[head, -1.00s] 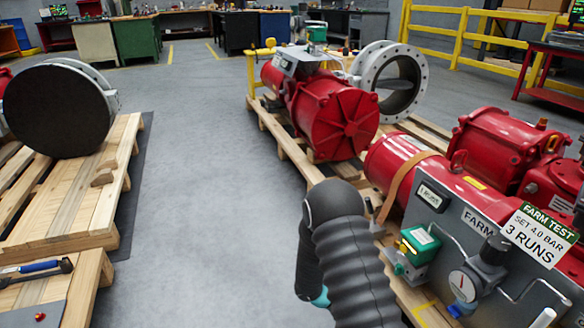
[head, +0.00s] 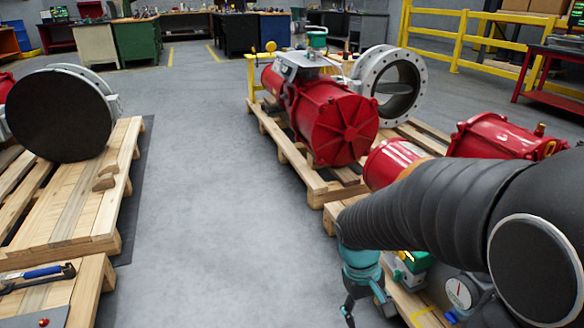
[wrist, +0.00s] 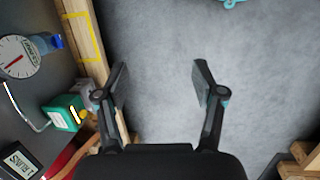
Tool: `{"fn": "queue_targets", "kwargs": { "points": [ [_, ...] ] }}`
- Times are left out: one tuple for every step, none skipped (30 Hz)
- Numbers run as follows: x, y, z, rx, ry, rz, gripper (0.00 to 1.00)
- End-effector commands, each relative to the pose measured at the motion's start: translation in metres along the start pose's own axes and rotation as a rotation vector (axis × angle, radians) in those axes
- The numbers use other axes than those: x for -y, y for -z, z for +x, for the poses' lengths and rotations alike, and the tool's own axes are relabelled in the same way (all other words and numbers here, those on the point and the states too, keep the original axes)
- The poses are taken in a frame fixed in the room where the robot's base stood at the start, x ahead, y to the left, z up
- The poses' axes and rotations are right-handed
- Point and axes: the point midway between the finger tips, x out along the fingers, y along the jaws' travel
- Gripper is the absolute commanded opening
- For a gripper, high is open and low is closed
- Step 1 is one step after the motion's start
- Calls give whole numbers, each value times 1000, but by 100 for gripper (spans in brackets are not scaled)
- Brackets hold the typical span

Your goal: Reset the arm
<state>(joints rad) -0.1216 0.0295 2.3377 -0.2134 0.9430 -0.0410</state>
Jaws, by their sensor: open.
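My gripper shows in the wrist view (wrist: 160,85) with its two fingers spread apart and nothing between them. Bare grey floor lies below the fingers. In the head view my gripper (head: 368,305) hangs at the lower right, pointing down beside the edge of the right pallet, in front of the control panel. My dark ribbed arm crosses the right side and hides much of the panel and the near red actuator (head: 390,162).
The right pallet (head: 318,185) carries red actuators and a flanged valve (head: 385,72). A gauge (head: 459,293) and green box are close to my gripper. The left pallet (head: 60,225) bears a large black disc (head: 60,112). The floor aisle (head: 215,200) between is clear.

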Motion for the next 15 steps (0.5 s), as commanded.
{"fn": "queue_targets", "kwargs": {
  "points": [
    [1, -7, -14, -46, 17, 42, 69],
    [3, -11, -21, -70, 28, 65, 69],
    [4, -16, -29, -100, 41, 93, 69],
    [6, -19, -36, -123, 52, 113, 69],
    [6, -23, -42, -147, 61, 131, 69],
    [8, -28, -50, -178, 74, 154, 69],
    [9, -32, -56, -201, 82, 169, 69],
    [10, -36, -62, -225, 91, 183, 69],
    [10, -41, -70, -256, 100, 199, 69],
    [11, -45, -76, -278, 107, 210, 69],
    [12, -49, -81, -300, 114, 222, 69],
    [12, -55, -89, -331, 120, 235, 69],
    [12, -59, -95, -353, 124, 246, 69],
    [12, -64, -100, -375, 128, 255, 69],
    [12, -70, -107, -405, 130, 266, 69]
  ]
}}
